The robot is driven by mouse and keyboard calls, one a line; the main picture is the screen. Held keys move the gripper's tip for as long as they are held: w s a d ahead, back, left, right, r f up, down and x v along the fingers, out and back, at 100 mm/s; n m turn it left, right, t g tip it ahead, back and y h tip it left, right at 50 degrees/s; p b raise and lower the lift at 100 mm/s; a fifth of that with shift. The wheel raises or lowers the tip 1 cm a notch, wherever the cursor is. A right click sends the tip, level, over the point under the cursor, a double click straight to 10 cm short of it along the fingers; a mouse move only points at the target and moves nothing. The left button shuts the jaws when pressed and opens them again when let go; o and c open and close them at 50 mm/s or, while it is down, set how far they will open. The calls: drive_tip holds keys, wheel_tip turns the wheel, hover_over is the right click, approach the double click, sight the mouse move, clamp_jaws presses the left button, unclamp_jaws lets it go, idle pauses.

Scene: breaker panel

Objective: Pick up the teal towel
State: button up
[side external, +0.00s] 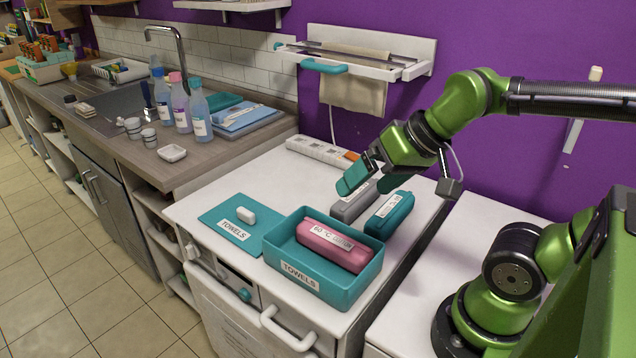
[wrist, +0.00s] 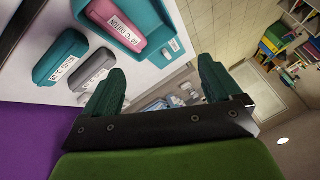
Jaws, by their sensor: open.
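The teal towel (side external: 389,216) is a rolled, labelled bundle on the white top, just behind the teal bin and to the right of a grey towel (side external: 352,207). In the wrist view the teal towel (wrist: 60,56) lies at upper left, outside the space between the fingers. My gripper (side external: 374,181) is open and empty, above the grey and teal towels and apart from both. Its two teal fingers (wrist: 160,86) are spread wide in the wrist view.
A teal bin (side external: 296,284) labelled TOWELS holds a pink towel (side external: 330,248). Its teal lid (side external: 222,229) with a white handle lies to the left. A power strip (side external: 318,150) runs along the back, near the purple wall. Bottles (side external: 197,112) stand on the counter.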

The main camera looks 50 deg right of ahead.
drive_tip(key=w+d+f+m+g+h, duration=0.1)
drive_tip(key=w+d+f, duration=0.1)
drive_tip(key=d, duration=0.3)
drive_tip(key=n+g, duration=0.6)
drive_tip(key=n, duration=1.1)
hover_over(392, 207)
wheel_tip(392, 207, down, 5)
drive_tip(key=n, duration=0.6)
drive_tip(key=shift+h, duration=0.4)
drive_tip(key=f, duration=1.1)
drive_tip(key=shift+s+d+f, duration=0.1)
drive_tip(key=shift+d, duration=0.2)
drive_tip(key=shift+a+f, duration=0.15)
drive_tip(key=shift+f, duration=1.2)
drive_tip(key=shift+a+f, duration=0.1)
drive_tip(key=shift+f, duration=1.25)
drive_tip(key=shift+c, duration=0.3)
